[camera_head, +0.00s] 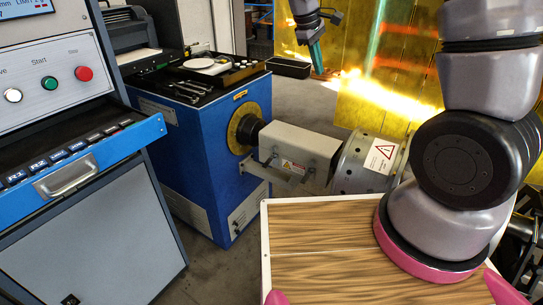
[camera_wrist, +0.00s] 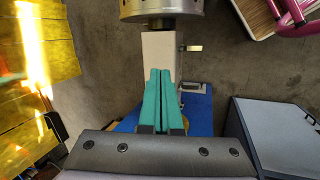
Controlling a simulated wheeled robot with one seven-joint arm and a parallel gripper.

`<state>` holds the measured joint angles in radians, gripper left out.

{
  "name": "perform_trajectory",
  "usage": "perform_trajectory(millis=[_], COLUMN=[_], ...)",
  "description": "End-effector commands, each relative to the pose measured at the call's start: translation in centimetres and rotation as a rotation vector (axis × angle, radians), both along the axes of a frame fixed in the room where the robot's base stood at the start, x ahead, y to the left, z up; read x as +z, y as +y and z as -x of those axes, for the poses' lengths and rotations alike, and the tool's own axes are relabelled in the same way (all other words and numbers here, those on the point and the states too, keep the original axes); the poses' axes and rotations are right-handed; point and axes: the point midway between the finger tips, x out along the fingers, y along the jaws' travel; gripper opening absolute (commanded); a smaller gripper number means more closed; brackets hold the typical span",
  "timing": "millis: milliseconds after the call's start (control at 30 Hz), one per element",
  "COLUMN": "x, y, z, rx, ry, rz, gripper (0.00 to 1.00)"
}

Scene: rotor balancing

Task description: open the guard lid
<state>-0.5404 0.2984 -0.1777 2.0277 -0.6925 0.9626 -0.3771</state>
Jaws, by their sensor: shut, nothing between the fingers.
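The guard lid appears to be the grey box-shaped cover (camera_head: 300,146) between the blue machine and the perforated metal drum. It sits lowered along the shaft line, with a warning label and a bracket-like bar on its near side. In the wrist view the pale cover (camera_wrist: 158,52) lies beyond my fingertips, with a small handle (camera_wrist: 191,48) sticking out from its right side. My gripper (camera_head: 318,70) hangs above and behind the cover in the head view, apart from it. Its teal fingers (camera_wrist: 158,72) are together and empty.
The blue machine (camera_head: 205,150) carries a tray of tools on top. The perforated drum (camera_head: 362,165) stands right of the cover, partly behind my arm. A control cabinet (camera_head: 75,215) stands at left. A wood-topped surface (camera_head: 320,260) is in front. Yellow screens (camera_head: 380,90) stand behind.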

Motion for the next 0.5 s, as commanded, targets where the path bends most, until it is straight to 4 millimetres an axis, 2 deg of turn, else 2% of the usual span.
perform_trajectory(millis=[33, 200, 500], x=[-2.2, -8.6, -20.9], y=[1.2, 4.6, 11.0], z=[-1.0, -3.8, -6.5], rx=[0.075, 0.325, 0.791], ry=[0.032, 0.113, 0.247], rz=[0.062, 0.264, 0.647], gripper=[0.0, 0.0, 0.0])
